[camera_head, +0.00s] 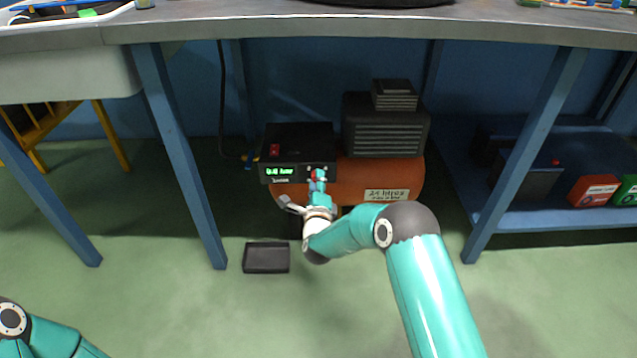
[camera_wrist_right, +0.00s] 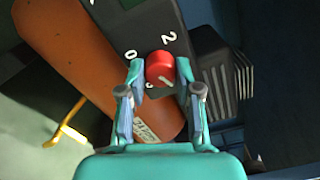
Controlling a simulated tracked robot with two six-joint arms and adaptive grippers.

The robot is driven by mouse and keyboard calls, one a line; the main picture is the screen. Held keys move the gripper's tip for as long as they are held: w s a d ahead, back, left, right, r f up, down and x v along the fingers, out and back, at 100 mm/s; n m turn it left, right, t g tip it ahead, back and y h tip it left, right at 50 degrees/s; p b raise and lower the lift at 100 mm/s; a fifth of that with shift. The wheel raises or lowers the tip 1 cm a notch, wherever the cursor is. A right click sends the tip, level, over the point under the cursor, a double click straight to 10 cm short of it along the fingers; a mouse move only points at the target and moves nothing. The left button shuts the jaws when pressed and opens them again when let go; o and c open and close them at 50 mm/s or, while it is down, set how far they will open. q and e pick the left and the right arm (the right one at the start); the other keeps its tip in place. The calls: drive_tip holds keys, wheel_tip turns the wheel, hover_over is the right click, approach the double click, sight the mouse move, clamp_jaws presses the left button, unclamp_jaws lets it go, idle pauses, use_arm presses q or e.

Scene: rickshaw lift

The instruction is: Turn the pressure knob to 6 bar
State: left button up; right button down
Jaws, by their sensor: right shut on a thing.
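The pressure knob is a red round knob (camera_wrist_right: 159,66) on the black control box (camera_head: 300,137) of the compressor. In the right wrist view, it sits between the fingertips of my right gripper (camera_wrist_right: 160,74), which is shut on it from both sides. A pale mark shows on the knob's lower edge, and the figures 0 and 2 are printed beside it. In the head view, my right gripper (camera_head: 318,182) reaches the front of the box and mostly hides the knob. A green digital display (camera_head: 286,170) is lit there; its reading is too small to tell surely. My left gripper is out of view.
The orange tank (camera_head: 400,174) and grey motor housing (camera_head: 385,125) stand right of the box under the workbench (camera_head: 330,22). Blue bench legs (camera_head: 180,150) stand at both sides. A black tray (camera_head: 266,258) lies on the green floor.

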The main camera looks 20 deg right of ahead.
drive_tip(key=m, duration=1.3)
drive_tip(key=shift+s+d+f, duration=0.1)
drive_tip(key=shift+d+f, duration=0.05)
drive_tip(key=shift+f, duration=0.25)
drive_tip(key=shift+m, duration=0.4)
drive_tip(key=c, duration=0.9)
unclamp_jaws()
drive_tip(key=shift+f, duration=0.1)
drive_tip(key=shift+o, duration=0.6)
drive_tip(key=shift+r, duration=0.3)
drive_tip(key=v, duration=1.2)
